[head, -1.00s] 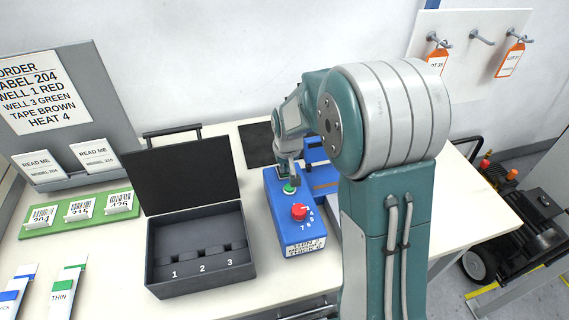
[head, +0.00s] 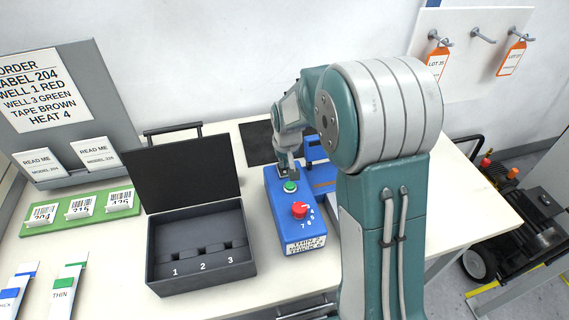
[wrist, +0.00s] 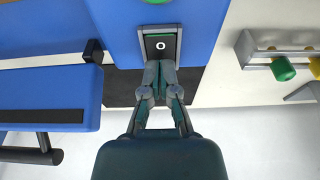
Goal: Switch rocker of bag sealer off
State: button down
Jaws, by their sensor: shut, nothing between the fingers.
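The blue bag sealer (head: 282,228) stands on the table, with a green button (head: 290,187) and a red knob (head: 299,210) on top. In the wrist view its blue top (wrist: 210,25) carries a black rocker (wrist: 160,46) in a grey frame, marked 0 on the visible part. My gripper (wrist: 160,66) is shut and empty, its fingertips at the rocker's near edge; I cannot tell whether they touch it. In the head view my gripper (head: 288,172) is over the far end of the sealer, beyond the green button, and hides the rocker.
A blue part with an arm (wrist: 45,98) lies beside the sealer. An open black case (head: 200,285) with numbered wells stands left of it. A green card rack (head: 80,212) is further left. A dark mat (head: 257,145) lies behind.

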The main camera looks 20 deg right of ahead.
jog(key=shift+r, duration=0.35)
jog(key=s+v, duration=0.2)
jog(key=v, duration=1)
jog(key=shift+s, duration=0.5)
jog(key=s+r+t, duration=0.1)
jog(key=s+r, duration=0.2)
jog(key=s, duration=0.8)
jog(key=s+r+t, duration=0.2)
jog(key=s+r, duration=0.1)
jog(key=s, duration=0.8)
jog(key=shift+s, duration=0.35)
jog(key=shift+a, duration=0.1)
